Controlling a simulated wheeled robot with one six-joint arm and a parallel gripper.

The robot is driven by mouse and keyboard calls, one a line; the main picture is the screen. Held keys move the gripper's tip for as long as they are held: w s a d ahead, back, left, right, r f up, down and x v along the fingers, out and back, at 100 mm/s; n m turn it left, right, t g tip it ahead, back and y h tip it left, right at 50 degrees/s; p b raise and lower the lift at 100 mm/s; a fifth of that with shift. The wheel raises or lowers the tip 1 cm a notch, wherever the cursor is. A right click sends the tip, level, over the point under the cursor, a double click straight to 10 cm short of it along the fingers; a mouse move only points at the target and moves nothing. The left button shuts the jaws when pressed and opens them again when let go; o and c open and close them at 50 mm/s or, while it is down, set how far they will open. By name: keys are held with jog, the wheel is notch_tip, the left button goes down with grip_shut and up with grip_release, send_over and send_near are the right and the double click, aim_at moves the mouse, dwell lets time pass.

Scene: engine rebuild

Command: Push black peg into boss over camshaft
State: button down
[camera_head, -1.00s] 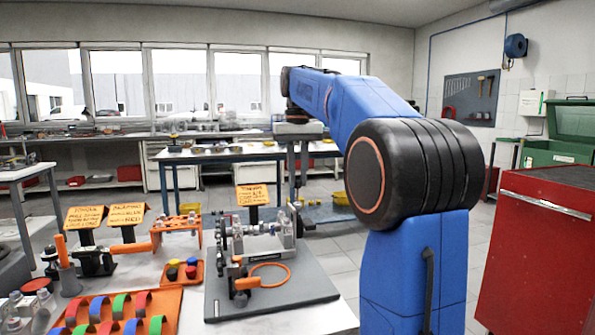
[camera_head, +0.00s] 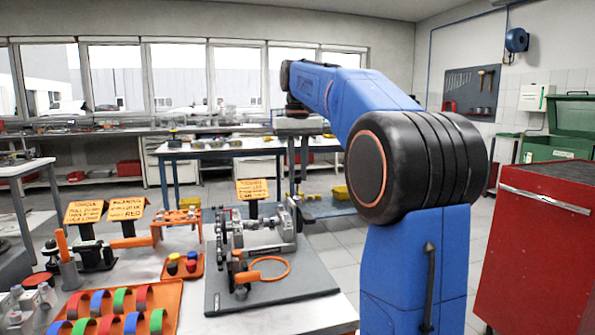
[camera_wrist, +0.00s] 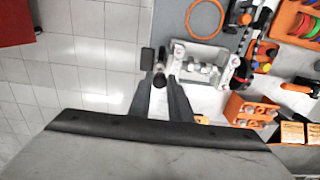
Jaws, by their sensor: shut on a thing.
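The grey engine block with the camshaft (camera_head: 262,235) stands on a grey plate (camera_head: 325,283) on the bench. In the wrist view the camshaft (camera_wrist: 200,67) lies just right of my fingertips. My gripper (camera_wrist: 160,80) points down at the block's end. Its fingers are nearly together on a small dark piece, which looks like the black peg (camera_wrist: 159,80). The fingertips hide much of it, and I cannot tell whether it has entered the boss.
An orange ring (camera_head: 270,269) lies on the plate. An orange tray of coloured pegs (camera_head: 183,266) stands left of the plate. A larger orange tray (camera_head: 172,292) holds several coloured half-rings. Orange signs (camera_head: 127,209) stand behind. A red cabinet (camera_head: 535,250) is at right.

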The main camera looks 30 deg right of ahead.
jog(key=shift+f, duration=2.15)
dwell(1.7)
jog(key=c, duration=1.9)
grip_release()
jog(key=shift+o, duration=0.2)
jog(key=shift+r, duration=1.55)
jog(key=shift+o, duration=0.5)
jog(key=o, duration=0.4)
jog(key=shift+r, duration=3.7)
